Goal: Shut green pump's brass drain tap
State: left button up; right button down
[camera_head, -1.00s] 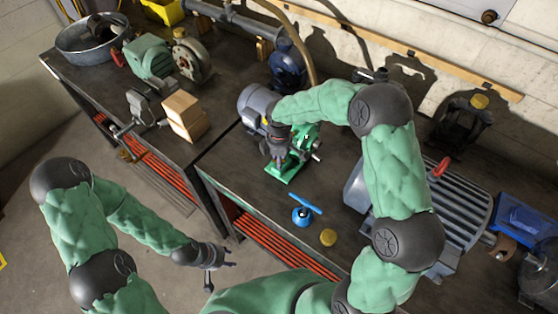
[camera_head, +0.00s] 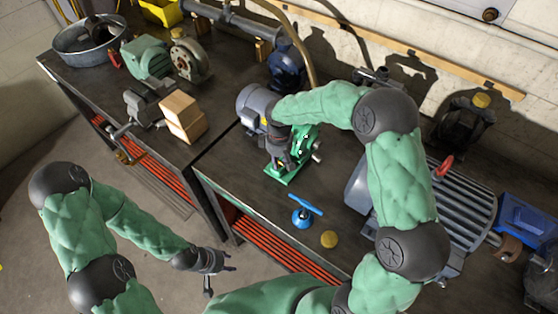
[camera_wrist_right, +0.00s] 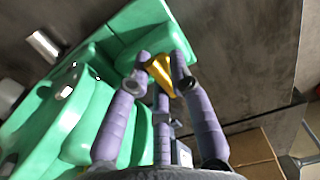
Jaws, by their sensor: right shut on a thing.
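The green pump (camera_head: 305,139) stands on the near bench with a grey motor behind it to the left. Its green body (camera_wrist_right: 65,125) fills the left of the right wrist view. The brass drain tap (camera_wrist_right: 160,71) shows at the pump's edge between the fingertips of my right gripper (camera_wrist_right: 163,78), which is shut on it. In the head view my right gripper (camera_head: 281,162) is at the pump's near left side and hides the tap. My left gripper (camera_head: 218,268) hangs low over the floor, away from the bench, its fingers spread and empty.
A blue-handled valve (camera_head: 303,212) and a brass cap (camera_head: 329,239) lie on the bench in front of the pump. A large grey motor (camera_head: 455,205) stands to the right. Wooden blocks (camera_head: 183,116) and a vise sit on the left bench, across a gap.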

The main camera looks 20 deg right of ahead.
jog(key=shift+w+d+r, duration=0.1)
jog(key=shift+w+r, duration=0.05)
jog(key=shift+w, duration=0.05)
jog(key=c, duration=1.2)
grip_release()
jog(key=shift+o, duration=0.7)
jog(key=shift+s, duration=0.1)
notch_tip(320, 180, up, 12)
